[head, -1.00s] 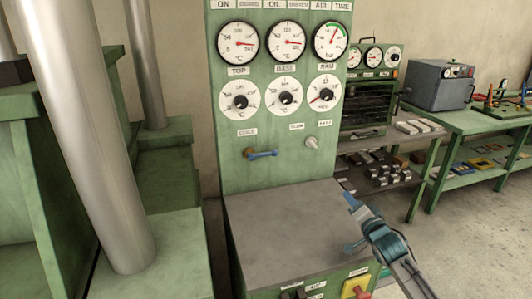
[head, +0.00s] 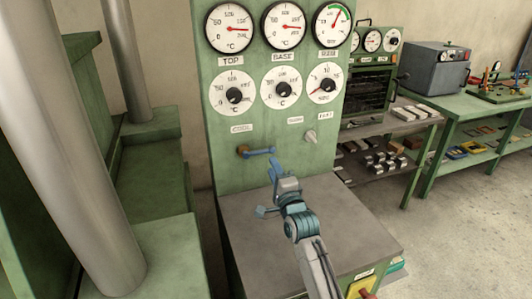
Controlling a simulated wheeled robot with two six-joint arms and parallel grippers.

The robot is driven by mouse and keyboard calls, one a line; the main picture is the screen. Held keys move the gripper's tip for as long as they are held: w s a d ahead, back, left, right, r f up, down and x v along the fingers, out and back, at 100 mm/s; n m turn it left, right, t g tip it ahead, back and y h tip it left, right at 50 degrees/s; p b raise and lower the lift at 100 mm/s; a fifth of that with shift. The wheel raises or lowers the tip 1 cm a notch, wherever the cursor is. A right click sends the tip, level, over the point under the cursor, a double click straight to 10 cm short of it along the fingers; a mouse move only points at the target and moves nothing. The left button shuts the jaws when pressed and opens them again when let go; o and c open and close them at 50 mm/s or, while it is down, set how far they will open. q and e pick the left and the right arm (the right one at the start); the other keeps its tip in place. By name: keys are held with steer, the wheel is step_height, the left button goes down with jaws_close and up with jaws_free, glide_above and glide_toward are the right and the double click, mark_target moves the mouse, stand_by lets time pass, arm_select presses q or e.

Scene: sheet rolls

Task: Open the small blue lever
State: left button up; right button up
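The small blue lever (head: 260,153) sticks out to the right, nearly level, from a brass-coloured fitting (head: 242,151) on the green panel, below the white dials. My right gripper (head: 268,191) is in front of the panel and just below the lever in the picture, above the grey desk top. Its two blue fingers are spread apart with nothing between them, and it looks apart from the lever. My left gripper is out of view.
The green panel (head: 220,172) carries gauges, dials and a small pale knob (head: 310,136) right of the lever. The grey desk top (head: 240,235) is bare. A large metal column (head: 75,160) stands at left; a shelf (head: 385,152) stands at right.

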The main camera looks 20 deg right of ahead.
mark_target(259, 152)
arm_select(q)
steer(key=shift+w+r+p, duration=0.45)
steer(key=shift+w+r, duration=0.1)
arm_select(e)
steer(key=w+r, duration=0.1)
steer(key=w, duration=0.6)
steer(key=shift+a+r, duration=0.1)
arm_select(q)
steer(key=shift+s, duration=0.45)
arm_select(e)
jaws_close()
